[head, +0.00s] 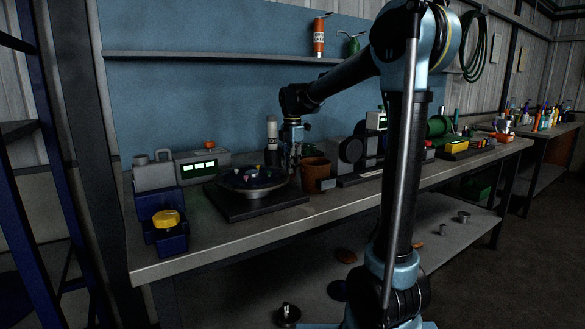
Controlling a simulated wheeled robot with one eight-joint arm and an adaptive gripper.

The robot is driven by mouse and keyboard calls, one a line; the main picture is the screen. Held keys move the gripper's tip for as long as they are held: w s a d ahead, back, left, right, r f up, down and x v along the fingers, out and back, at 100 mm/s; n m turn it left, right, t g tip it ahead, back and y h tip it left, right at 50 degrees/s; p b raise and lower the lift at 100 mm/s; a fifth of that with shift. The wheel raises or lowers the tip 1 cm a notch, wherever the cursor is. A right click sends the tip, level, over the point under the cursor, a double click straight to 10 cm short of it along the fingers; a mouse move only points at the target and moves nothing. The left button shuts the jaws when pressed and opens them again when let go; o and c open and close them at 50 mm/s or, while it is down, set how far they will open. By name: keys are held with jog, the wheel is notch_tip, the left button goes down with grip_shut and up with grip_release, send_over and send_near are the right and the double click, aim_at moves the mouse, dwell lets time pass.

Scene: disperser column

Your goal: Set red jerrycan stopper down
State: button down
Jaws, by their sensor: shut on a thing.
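My gripper (293,160) points down over the bench, between the round dark turntable (228,191) and the brown pot (317,168). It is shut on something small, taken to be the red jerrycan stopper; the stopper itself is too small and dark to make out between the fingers. A grey jerrycan (153,175) stands at the left end of the bench. Small coloured pieces lie on the turntable, one of them reddish. An orange-red knob-like thing (209,144) sits on top of the grey instrument box (203,164).
A white-grey bottle (272,133) stands behind the gripper. Dark machines (352,150) crowd the bench to the right. The front strip of the bench (230,237) is clear.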

jog(key=c, duration=1.7)
grip_release()
jog(key=shift+f, duration=0.1)
jog(key=shift+o, duration=0.2)
notch_tip(320, 180, up, 12)
